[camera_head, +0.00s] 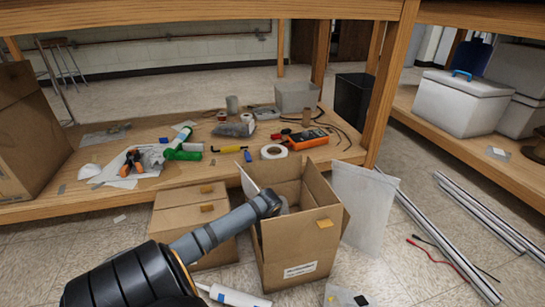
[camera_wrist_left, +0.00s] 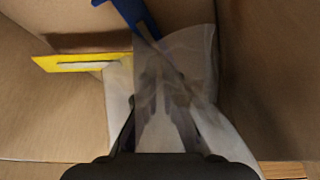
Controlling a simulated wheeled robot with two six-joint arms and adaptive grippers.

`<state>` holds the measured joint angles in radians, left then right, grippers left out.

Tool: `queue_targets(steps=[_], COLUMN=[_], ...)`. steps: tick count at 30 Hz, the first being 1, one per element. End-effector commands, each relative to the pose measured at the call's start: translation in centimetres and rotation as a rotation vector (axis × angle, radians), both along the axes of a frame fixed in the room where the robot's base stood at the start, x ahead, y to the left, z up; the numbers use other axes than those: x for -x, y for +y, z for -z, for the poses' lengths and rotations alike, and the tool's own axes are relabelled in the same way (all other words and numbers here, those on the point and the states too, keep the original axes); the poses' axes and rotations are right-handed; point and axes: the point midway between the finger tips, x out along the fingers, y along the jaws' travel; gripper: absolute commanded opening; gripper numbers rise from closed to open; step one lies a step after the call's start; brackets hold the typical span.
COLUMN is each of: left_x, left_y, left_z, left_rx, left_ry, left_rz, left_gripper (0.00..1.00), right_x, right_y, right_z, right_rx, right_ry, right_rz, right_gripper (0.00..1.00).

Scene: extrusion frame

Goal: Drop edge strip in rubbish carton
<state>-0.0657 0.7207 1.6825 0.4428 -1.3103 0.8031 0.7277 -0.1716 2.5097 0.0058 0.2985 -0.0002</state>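The rubbish carton (camera_head: 289,248) is an open brown cardboard box on the floor, with a white label on its front. My left arm reaches over its left rim, and the gripper's fingertips are hidden inside in the head view. In the left wrist view my left gripper (camera_wrist_left: 163,95) points down among the carton's contents. Cloudy clear plastic (camera_wrist_left: 197,60) covers its fingertips, so whether they grip anything is unclear. A yellow strip (camera_wrist_left: 85,62) and a blue strip (camera_wrist_left: 133,14) lie beyond the fingers. I cannot tell which is the edge strip. My right gripper is not in view.
A closed carton (camera_head: 190,212) stands left of the open one, and a clear bag (camera_head: 365,205) stands right of it. A white tube (camera_head: 235,296) lies on the floor in front. The low wooden shelf (camera_head: 160,180) behind holds tools. Metal profiles (camera_head: 450,245) lie at right.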

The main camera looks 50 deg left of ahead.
Motion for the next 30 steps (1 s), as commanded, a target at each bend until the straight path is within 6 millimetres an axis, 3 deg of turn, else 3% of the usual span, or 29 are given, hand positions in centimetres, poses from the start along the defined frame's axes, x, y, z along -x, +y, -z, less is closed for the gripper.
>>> queue_targets(steps=[20,26,30], left_x=[0.0,0.0,0.0], left_y=[0.0,0.0,0.0], left_z=[1.0,1.0,1.0], left_rx=[0.0,0.0,0.0], left_ry=[-0.001,0.0,0.0], left_rz=[0.001,0.001,0.001], left_gripper=[0.0,0.28,0.28], right_x=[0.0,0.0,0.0], right_y=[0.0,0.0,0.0], right_z=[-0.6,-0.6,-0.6], right_rx=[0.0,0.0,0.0], right_ry=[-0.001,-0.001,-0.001], right_rz=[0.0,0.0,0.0], right_gripper=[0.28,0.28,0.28])
